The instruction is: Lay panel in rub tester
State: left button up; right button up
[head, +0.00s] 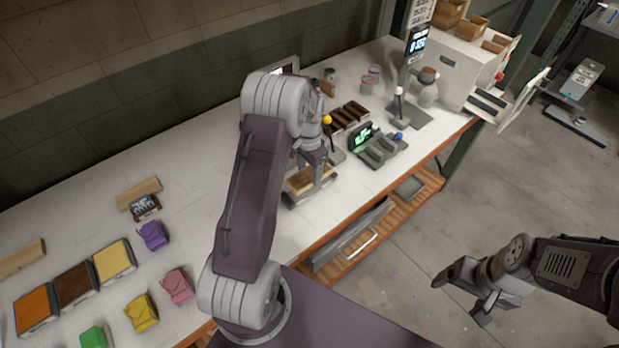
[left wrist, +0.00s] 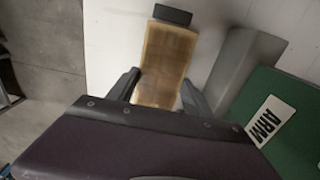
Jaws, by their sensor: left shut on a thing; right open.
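A tan panel (left wrist: 166,62) lies between the two fingers of my left gripper (left wrist: 158,90) in the left wrist view, with a black block (left wrist: 173,15) at its far end. In the head view, my left gripper (head: 318,175) is low at the table's front edge, shut on the panel (head: 299,181). The panel appears over a dark, low base (head: 303,198); I cannot tell whether it touches it. Part of this spot is hidden by my left arm. A green part marked ARM (left wrist: 283,115) is beside it in the wrist view. My right gripper (head: 462,298) is open and empty over the floor.
Orange, brown and yellow panels (head: 113,262) and several coloured packets (head: 176,286) are at the left.

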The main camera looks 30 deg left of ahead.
aim_at(310, 175)
pick_arm(q)
notch_tip(310, 175, down, 4)
jog(key=shift+d+r+p, duration=0.1)
jog(key=shift+r+p, duration=0.05)
jog(key=shift+p, duration=0.35)
jog(key=shift+f, duration=0.3)
jog(key=o, duration=1.4)
jog(key=shift+o, duration=0.2)
